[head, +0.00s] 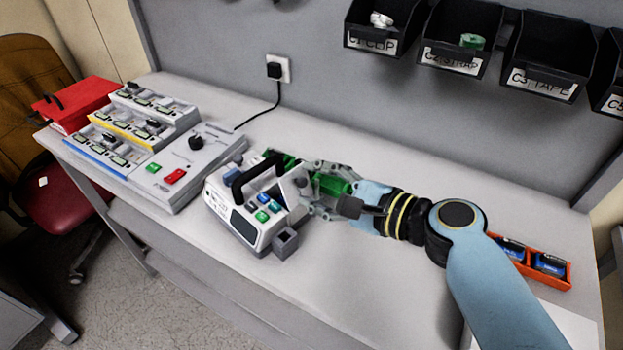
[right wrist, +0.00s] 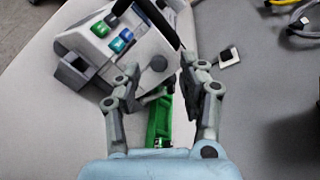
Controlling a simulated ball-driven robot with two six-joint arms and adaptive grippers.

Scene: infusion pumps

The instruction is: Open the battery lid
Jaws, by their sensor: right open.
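The white infusion pump (head: 243,220) stands on the table with a black carry handle (head: 256,178) and green and blue buttons on its sloped face. My right gripper (head: 318,190) is open at the pump's right side. A green part (head: 334,184) lies between its fingers; in the right wrist view the green part (right wrist: 160,120) looks like a narrow tray or recess beside the pump (right wrist: 140,50). The fingers stand on either side, with no clear grip on it. I cannot tell for certain which part is the battery lid. My left gripper is out of view.
An orange tray (head: 555,275) of blue items lies at right, partly behind my arm. Black bins (head: 455,60) hang above.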

